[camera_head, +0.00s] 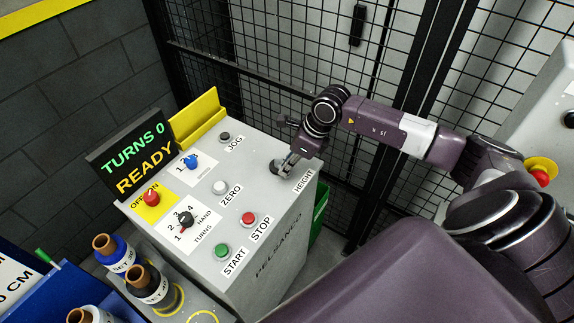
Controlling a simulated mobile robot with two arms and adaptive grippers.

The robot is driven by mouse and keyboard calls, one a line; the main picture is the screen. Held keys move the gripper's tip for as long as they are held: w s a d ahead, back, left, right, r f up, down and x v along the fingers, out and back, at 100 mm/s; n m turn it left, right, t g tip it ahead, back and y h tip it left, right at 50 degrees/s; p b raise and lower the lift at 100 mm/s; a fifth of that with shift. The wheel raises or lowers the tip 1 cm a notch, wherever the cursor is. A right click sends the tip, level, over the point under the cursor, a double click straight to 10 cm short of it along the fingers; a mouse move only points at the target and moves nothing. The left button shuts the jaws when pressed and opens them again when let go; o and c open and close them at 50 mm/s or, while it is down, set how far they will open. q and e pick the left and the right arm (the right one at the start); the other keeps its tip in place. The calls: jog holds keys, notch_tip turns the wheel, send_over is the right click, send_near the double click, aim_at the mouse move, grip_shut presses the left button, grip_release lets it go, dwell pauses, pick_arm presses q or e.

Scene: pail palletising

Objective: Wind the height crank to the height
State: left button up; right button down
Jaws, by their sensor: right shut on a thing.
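The height crank (276,167) is a small grey piece on the control console's sloping top, beside the label HEIGHT. My right gripper (287,162) reaches down to it from the upper right and is shut on it; the fingers and wrist hide part of the crank. The console (258,247) is a light grey box with knobs and buttons. Its dark display (130,156) reads TURNS 0 in green and READY in yellow. My left gripper is not in view.
The console also holds a red OFF/ON knob (151,197), a dark turns selector (184,219), a green START button (222,251) and a red STOP button (248,218). Wire mesh fencing (300,45) stands behind. Spools (147,283) stand at the lower left.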

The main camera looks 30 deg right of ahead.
jog(key=shift+w+d+f+n+g+y+b, duration=0.15)
jog(key=shift+d+n+b, duration=0.3)
jog(key=shift+n+b, duration=0.65)
jog(key=shift+w+d+n+g+y+b, duration=0.2)
jog(key=shift+d+n+b, duration=0.3)
jog(key=shift+b, duration=1.1)
jog(key=shift+s+d+n+g+y+b, duration=0.1)
jog(key=shift+d+n+g+y+b, duration=0.2)
jog(key=shift+n+b, duration=0.7)
jog(key=shift+d+r+n+b, duration=0.25)
jog(key=shift+n+b, duration=0.15)
jog(key=shift+b, duration=0.1)
jog(key=c, duration=1.9)
grip_release()
jog(key=shift+g, duration=0.25)
jog(key=shift+r, duration=0.15)
jog(key=v, duration=1.1)
jog(key=shift+d+r, duration=0.25)
jog(key=shift+s, duration=0.15)
